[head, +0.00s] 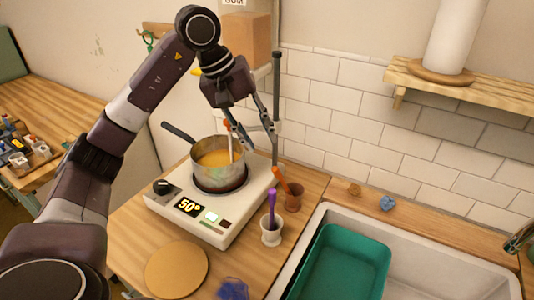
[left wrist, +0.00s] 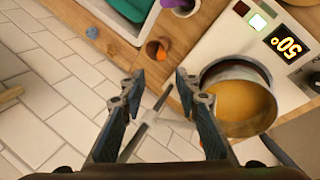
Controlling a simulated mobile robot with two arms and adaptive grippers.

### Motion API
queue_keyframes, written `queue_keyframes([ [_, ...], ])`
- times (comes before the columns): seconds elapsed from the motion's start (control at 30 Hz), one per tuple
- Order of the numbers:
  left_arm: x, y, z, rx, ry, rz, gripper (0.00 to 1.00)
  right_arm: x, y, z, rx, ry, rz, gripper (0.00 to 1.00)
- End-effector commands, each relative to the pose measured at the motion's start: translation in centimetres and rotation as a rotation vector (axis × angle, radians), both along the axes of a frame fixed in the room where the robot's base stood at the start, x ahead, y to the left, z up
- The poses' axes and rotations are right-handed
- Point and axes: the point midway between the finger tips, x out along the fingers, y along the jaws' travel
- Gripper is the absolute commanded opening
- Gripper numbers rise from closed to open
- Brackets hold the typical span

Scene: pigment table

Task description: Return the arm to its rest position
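My left arm reaches in from the left in the head view. Its gripper (head: 258,140) points down just right of the pot, near an upright dark rod (head: 276,85). In the left wrist view the gripper (left wrist: 158,82) has its fingers well apart, with nothing held between them; part of the rod (left wrist: 161,97) shows beyond the gap. The pot (head: 206,178) of orange liquid stands on the white hot plate (head: 228,228), which reads 50°. A pale stick (head: 231,148) stands in the pot. My right gripper is not in view.
A white cup with a purple tool (head: 271,234) and a brown cup with an orange tool (head: 293,198) stand right of the hot plate. A sink (head: 430,265) with a green tub (head: 345,265) is at right. A round wooden board (head: 176,270) lies in front. A shelf (head: 450,80) juts from the wall.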

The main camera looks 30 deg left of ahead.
Motion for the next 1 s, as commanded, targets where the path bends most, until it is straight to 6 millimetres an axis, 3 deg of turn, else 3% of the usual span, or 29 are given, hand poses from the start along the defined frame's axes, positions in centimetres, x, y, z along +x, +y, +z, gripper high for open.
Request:
queue_keyframes([
  [0.2,-0.6,0.5,1.7,0.001,0.001,0.0,0.3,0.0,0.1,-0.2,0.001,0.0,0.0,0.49],
  [0.77,-0.6,0.5,1.9,0.0,0.001,0.0,0.3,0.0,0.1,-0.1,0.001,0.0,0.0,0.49],
  [0.87,-0.6,0.5,2.6,0.0,0.001,0.0,0.3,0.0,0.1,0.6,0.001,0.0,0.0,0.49],
  [1.0,-0.6,0.5,5.2,-0.001,0.001,0.0,0.3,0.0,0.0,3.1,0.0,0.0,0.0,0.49],
])
